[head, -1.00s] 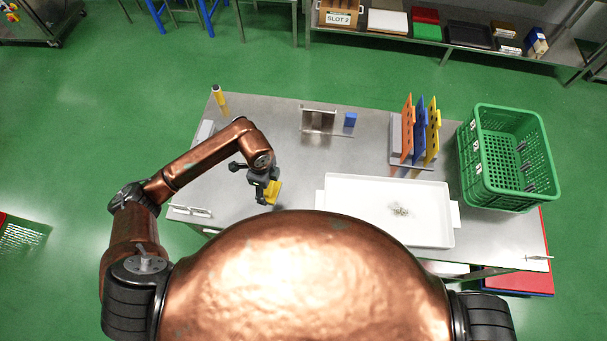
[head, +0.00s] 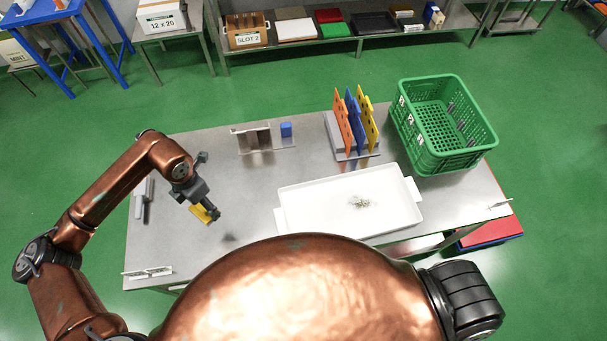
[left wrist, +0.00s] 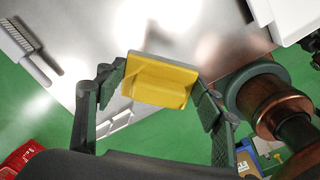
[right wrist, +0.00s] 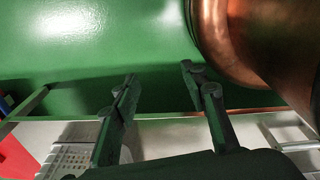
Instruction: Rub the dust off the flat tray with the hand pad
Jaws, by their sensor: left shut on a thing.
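The flat tray (head: 310,215) is white and shallow, with a handle tab at each end, and lies on the steel table. A small patch of grey-brown dust (head: 361,203) lies right of its middle. My left gripper (head: 209,206) is shut on the yellow hand pad (head: 202,214), left of the tray and above the table. In the left wrist view the pad (left wrist: 158,84) has a yellow grip and a grey underside, and sits between the fingertips. My right gripper (right wrist: 160,76) is open and empty in the right wrist view; it is outside the head view.
A green crate (head: 430,158) stands at the table's right end. Orange, blue and yellow boards (head: 355,122) stand in a rack behind the tray. A metal holder (head: 252,138) and blue block (head: 286,130) are at the back. A brush (left wrist: 18,42) lies at the left. Table between pad and tray is clear.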

